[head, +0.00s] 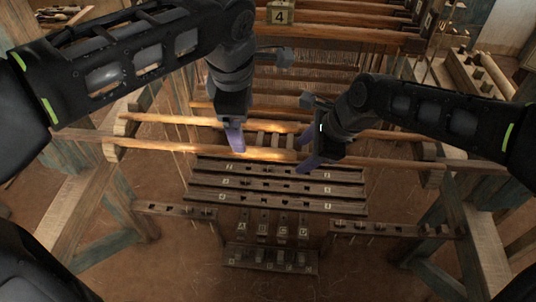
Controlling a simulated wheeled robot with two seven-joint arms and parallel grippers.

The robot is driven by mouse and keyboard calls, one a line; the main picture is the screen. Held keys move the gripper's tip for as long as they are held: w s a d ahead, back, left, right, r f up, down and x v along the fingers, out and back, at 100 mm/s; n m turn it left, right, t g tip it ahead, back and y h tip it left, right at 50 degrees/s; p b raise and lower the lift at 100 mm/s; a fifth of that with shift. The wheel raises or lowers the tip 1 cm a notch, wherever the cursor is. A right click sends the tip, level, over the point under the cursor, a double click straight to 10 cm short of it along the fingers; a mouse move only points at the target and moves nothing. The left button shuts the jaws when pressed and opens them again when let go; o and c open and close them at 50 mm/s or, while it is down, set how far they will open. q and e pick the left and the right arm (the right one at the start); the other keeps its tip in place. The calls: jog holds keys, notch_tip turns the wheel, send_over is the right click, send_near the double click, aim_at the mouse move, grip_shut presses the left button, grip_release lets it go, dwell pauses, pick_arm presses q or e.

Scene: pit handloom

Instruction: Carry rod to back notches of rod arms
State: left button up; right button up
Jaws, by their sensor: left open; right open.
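Two long wooden rods lie left to right across the loom frame, a rear rod (170,121) and a front rod (170,147). Which one is the task's rod I cannot tell. Short end pieces that look like the rod arms show at the left (112,150) and right (432,177); their notches are too small to make out. My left gripper (235,140) is open, its purple fingers over the front rod left of centre. My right gripper (307,162) is open, its purple fingers at the front rod right of centre. Whether either touches the rod I cannot tell.
Dark slotted bars (275,186) with number labels lie in front of the rods. Lettered blocks (272,228) and a low rack (270,260) stand nearer. Peg rails (395,230) sit at both sides. Warp threads and a plate marked 4 (280,14) are behind.

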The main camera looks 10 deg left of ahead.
jog(key=o, duration=0.4)
jog(key=v, duration=1.2)
dwell(0.4)
